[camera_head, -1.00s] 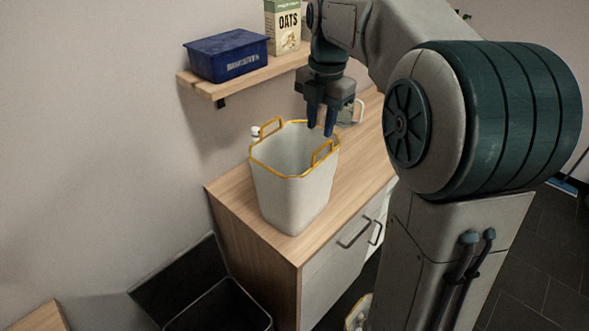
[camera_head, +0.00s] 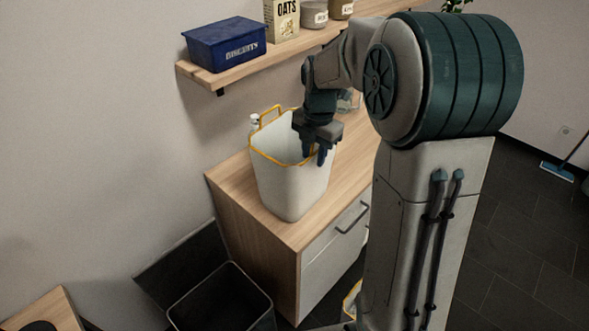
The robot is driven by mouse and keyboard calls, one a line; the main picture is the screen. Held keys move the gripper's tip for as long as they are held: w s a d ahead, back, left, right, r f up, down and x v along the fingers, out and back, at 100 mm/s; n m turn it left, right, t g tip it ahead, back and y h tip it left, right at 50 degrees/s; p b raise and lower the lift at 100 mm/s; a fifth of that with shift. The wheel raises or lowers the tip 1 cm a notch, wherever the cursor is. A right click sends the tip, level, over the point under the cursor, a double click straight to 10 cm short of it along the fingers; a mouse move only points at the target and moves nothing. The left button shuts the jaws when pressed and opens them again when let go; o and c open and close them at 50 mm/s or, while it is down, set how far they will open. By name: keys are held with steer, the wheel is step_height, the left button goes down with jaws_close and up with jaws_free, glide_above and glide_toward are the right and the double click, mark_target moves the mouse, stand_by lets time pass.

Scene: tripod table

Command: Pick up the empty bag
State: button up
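The bag (camera_head: 290,188) is white with a yellow rim and two yellow handles. It stands upright on the wooden cabinet top, and the visible part of its inside looks empty. Its far-left handle (camera_head: 269,113) stands up clear. My gripper (camera_head: 315,154) points down at the bag's right rim. Its two blue fingers are apart, at the place of the near-right handle. That handle is mostly hidden by the gripper, so I cannot tell whether it lies between the fingers.
The wooden cabinet (camera_head: 240,200) bears the bag. A shelf (camera_head: 245,75) above holds a blue biscuit tin (camera_head: 225,43), an oats box (camera_head: 281,18) and jars. A dark bin (camera_head: 222,300) stands on the floor in front. Another yellow-edged object (camera_head: 352,300) is partly hidden behind my arm.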

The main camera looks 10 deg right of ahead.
steer(key=shift+f, duration=0.45)
steer(key=shift+c, duration=0.3)
jaws_close()
steer(key=shift+r, duration=0.1)
